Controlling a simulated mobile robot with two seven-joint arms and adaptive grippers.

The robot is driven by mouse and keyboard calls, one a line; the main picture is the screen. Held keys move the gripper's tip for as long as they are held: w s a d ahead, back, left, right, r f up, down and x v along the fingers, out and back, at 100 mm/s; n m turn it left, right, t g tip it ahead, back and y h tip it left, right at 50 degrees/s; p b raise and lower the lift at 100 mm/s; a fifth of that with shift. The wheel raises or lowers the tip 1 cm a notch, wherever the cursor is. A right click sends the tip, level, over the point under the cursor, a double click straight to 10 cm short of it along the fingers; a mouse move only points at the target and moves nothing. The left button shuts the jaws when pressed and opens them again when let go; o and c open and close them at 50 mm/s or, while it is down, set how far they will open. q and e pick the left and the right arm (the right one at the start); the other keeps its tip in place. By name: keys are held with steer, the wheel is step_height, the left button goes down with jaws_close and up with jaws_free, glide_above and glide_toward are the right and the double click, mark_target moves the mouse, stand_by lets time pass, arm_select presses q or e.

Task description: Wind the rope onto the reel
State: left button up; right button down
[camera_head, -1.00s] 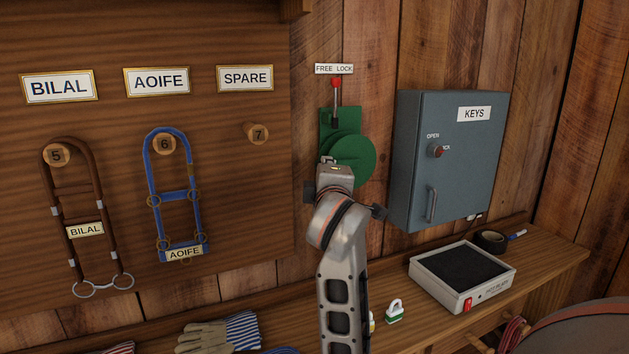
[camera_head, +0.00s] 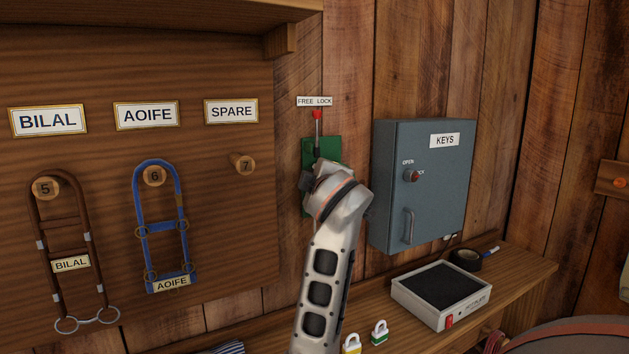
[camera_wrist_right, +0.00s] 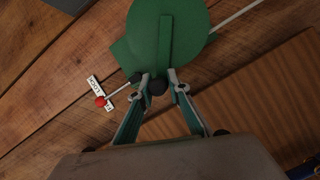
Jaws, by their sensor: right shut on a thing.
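The green reel (camera_head: 328,149) is fixed to the plank wall, mostly hidden behind my right wrist in the head view. In the right wrist view its round disc (camera_wrist_right: 187,22) shows with a straight crank bar across it. My right gripper (camera_wrist_right: 164,84) is shut on the dark crank knob (camera_wrist_right: 158,87) at the end of the bar. A thin pale rope (camera_wrist_right: 238,18) runs out from the reel toward the upper right. A lever with a red knob (camera_head: 317,115) stands above the reel, just under the FREE LOCK label (camera_head: 314,101). My left gripper is not in view.
A blue-grey key cabinet (camera_head: 424,190) hangs right of the reel. A bridle board (camera_head: 217,200) is on the left.

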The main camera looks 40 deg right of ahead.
steer(key=shift+d, duration=0.15)
steer(key=c, duration=1.9)
jaws_free()
steer(key=shift+s, duration=0.1)
step_height(320, 180, up, 10)
steer(key=shift+r, duration=0.1)
